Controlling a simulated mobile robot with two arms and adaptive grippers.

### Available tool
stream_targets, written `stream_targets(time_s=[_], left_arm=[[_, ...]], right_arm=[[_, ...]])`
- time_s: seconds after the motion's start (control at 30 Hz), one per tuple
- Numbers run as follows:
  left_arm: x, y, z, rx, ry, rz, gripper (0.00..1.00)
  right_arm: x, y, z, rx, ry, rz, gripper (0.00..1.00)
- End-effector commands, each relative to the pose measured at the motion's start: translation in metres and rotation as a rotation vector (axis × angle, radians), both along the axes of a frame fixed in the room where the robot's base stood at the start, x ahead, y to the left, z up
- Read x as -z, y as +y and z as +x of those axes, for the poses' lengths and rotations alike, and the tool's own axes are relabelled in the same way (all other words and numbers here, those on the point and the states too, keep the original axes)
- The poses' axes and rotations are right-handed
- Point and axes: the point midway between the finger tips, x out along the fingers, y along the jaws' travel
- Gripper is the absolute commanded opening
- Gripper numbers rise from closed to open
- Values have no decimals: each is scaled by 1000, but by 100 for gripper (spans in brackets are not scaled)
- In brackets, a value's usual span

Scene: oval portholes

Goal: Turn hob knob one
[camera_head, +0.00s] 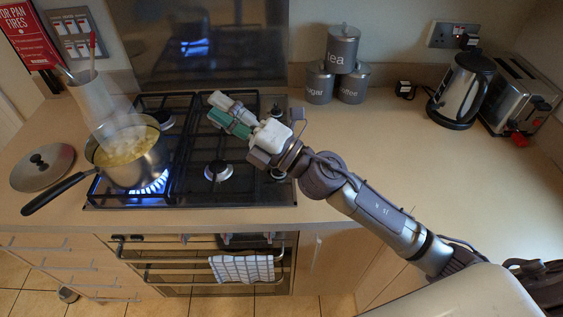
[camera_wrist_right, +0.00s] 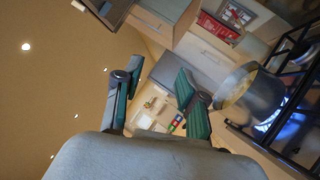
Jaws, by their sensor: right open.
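The black gas hob (camera_head: 190,208) is set in the worktop, with a blue flame lit under the pan at its front left. Small knobs show on the oven's front panel (camera_head: 185,239); I cannot tell which one is hob knob one. My right gripper (camera_head: 222,109) is over the right part of the hob, above the grates. Its two green-padded fingers are apart and hold nothing; they also show in the right wrist view (camera_wrist_right: 157,95). My right gripper and wrist hide part of the hob's right side. My left gripper is not in view.
A steaming steel pan (camera_head: 130,170) stands on the lit burner, its handle over the front left; it also shows in the right wrist view (camera_wrist_right: 248,98). A lid (camera_head: 42,168) lies at left. Canisters (camera_head: 342,52), a kettle (camera_head: 463,90) and a toaster (camera_head: 520,95) stand behind. The worktop right of the hob is mostly clear.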

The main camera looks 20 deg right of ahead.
Motion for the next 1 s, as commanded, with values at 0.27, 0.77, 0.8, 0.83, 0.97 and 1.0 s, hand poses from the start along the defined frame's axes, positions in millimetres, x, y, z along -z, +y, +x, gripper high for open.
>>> stream_targets(time_s=[0.27, 0.77, 0.8, 0.83, 0.97, 1.0], left_arm=[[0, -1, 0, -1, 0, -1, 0], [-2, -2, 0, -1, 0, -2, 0], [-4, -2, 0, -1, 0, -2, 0], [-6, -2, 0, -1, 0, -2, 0], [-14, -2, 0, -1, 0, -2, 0], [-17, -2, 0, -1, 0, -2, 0]], right_arm=[[81, 12, -3, -424, -426, -997, 41], [139, -174, 43, -665, -235, -1899, 41], [142, -173, 43, -668, -234, -1900, 41], [145, -171, 44, -669, -235, -1899, 41], [164, -163, 48, -669, -236, -1896, 41], [172, -160, 50, -671, -235, -1894, 41]])
